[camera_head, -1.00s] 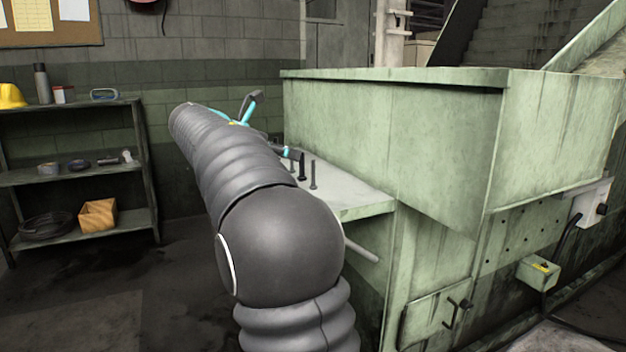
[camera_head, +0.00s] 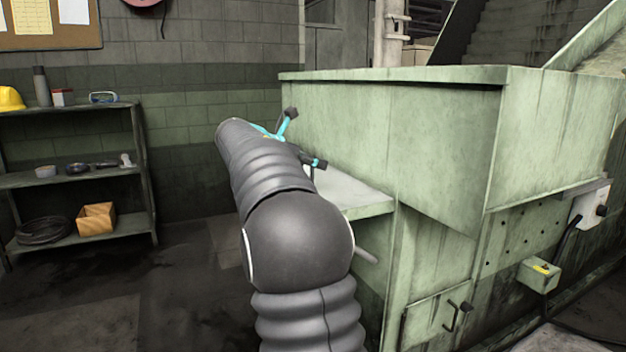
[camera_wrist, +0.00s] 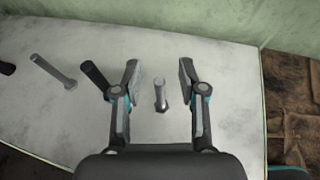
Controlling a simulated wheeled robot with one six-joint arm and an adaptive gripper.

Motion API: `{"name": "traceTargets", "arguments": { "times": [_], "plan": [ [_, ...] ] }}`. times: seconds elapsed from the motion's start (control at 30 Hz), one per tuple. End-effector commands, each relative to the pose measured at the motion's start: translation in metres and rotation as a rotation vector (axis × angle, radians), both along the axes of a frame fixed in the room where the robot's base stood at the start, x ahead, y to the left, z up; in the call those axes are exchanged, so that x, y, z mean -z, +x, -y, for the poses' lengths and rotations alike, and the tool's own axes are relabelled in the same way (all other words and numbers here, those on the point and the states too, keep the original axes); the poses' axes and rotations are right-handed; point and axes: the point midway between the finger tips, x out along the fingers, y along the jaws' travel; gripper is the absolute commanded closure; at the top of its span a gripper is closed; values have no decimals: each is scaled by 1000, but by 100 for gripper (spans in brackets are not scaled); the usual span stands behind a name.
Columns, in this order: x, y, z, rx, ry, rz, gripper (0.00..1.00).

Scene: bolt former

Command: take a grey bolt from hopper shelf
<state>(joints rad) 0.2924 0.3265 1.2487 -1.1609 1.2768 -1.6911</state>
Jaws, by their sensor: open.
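The hopper shelf (camera_head: 362,201) is a pale ledge on the green hopper, partly hidden by my arm; it fills much of the wrist view (camera_wrist: 235,75). In the wrist view a grey bolt (camera_wrist: 160,95) stands on the shelf between my gripper's open fingers, touching neither as far as I can see. Another grey bolt (camera_wrist: 55,72) stands to the left. A black bolt (camera_wrist: 95,78) is just beside the left finger, and a dark one (camera_wrist: 6,68) shows at the left edge. My gripper (camera_wrist: 160,82) is open and empty; it also shows over the shelf in the head view (camera_head: 302,137).
The green hopper wall (camera_head: 390,125) rises right behind the shelf. The shelf ends at the right in the wrist view, with brown floor (camera_wrist: 290,95) beyond. A rack (camera_head: 75,180) with small items stands at the far left. Open floor lies between.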

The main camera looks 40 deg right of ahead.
Motion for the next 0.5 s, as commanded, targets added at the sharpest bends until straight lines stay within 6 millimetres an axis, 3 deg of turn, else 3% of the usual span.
{"name": "traceTargets", "arguments": {
  "times": [0.1, 0.27, 0.3, 0.5],
  "plan": [
    [0, 0, 0, -1, 0, 0, 59],
    [0, 0, -1, 0, 0, 0, 96],
    [0, 0, -1, 0, 0, 0, 100],
    [0, 0, -1, 0, 0, 0, 100]
  ]
}}
